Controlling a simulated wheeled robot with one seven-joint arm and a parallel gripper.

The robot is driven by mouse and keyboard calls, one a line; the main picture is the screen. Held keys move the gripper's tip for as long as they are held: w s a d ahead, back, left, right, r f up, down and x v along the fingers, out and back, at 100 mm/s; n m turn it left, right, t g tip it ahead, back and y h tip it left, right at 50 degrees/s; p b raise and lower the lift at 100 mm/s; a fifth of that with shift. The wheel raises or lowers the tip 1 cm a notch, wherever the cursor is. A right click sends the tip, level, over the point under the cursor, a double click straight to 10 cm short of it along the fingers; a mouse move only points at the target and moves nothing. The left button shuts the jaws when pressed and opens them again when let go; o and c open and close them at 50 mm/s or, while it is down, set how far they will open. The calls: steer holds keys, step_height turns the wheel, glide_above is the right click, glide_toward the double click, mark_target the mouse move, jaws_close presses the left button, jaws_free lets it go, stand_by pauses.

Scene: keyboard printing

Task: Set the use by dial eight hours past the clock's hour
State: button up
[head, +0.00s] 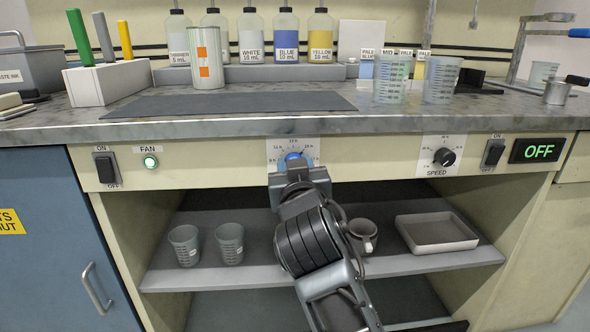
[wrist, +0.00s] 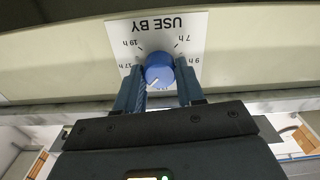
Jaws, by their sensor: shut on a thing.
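The use by dial is a blue round knob (wrist: 159,70) on a white plate (wrist: 188,47) marked USE BY, seen upside down in the wrist view. Hour marks 19 h, 17 h, 7 h and 9 h show around it; lower marks are hidden. A pale pointer line on the knob points toward the lower left in that view. My gripper (wrist: 160,72) is shut on the knob, one finger on each side. In the head view the blue knob (head: 294,157) shows just above my gripper (head: 294,168). No clock is in view.
The fan switch (head: 106,169) and a lit green lamp (head: 150,161) are left of the dial. The speed knob (head: 444,157), another switch (head: 493,153) and an OFF display (head: 538,150) are right. Cups (head: 229,243) and a tray (head: 437,231) stand on the shelf below.

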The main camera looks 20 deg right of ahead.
steer(key=shift+f, duration=0.2)
steer(key=o, duration=1)
steer(key=shift+r, duration=0.15)
steer(key=shift+o, duration=0.2)
steer(key=p+v, duration=0.1)
steer(key=v, duration=0.7)
steer(key=shift+w, duration=0.1)
